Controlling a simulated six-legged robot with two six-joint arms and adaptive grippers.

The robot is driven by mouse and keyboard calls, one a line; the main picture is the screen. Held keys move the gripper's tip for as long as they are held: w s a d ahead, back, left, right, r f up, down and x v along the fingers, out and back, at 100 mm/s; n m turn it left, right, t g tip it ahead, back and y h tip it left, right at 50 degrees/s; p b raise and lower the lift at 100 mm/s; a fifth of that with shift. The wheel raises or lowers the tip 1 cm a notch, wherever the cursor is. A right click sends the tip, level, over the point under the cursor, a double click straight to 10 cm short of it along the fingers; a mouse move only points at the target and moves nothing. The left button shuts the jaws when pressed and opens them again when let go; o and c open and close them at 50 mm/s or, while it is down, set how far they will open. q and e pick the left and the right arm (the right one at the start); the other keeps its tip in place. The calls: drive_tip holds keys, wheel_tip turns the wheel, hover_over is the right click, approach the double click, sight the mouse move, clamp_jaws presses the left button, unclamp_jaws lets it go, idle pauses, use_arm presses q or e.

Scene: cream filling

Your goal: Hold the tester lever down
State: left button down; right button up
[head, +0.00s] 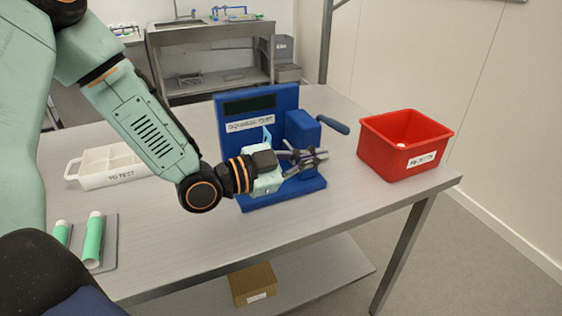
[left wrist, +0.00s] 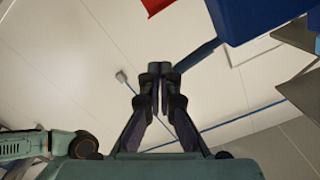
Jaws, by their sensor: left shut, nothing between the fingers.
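The blue tester (head: 231,138), labelled "SQUEEZE TEST", stands upright on the metal table. Its dark blue lever (head: 333,124) sticks out to the right from the block on its right side, with its handle sloping down to the right. My left gripper (head: 322,156) is shut and empty in front of the tester, below the lever in the picture. It hides part of the tester's base. In the left wrist view the closed fingers (left wrist: 158,70) point up the picture, and the lever (left wrist: 198,55) shows just right of their tips. I cannot tell whether they touch. My right gripper is out of view.
A red bin (head: 375,152) stands at the table's right end with a small pale item inside. A white divided tray (head: 85,182), labelled "TO TEST", is behind my left arm. Green-and-white tubes (head: 94,240) lie on a grey mat (head: 111,236). The table's front right is clear.

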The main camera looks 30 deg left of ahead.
use_arm(q)
drive_tip(key=p+v, duration=0.5)
drive_tip(key=v, duration=0.1)
drive_tip(key=shift+s, duration=0.3)
drive_tip(key=shift+w, duration=0.1)
idle(0.4)
drive_tip(key=shift+a, duration=0.1)
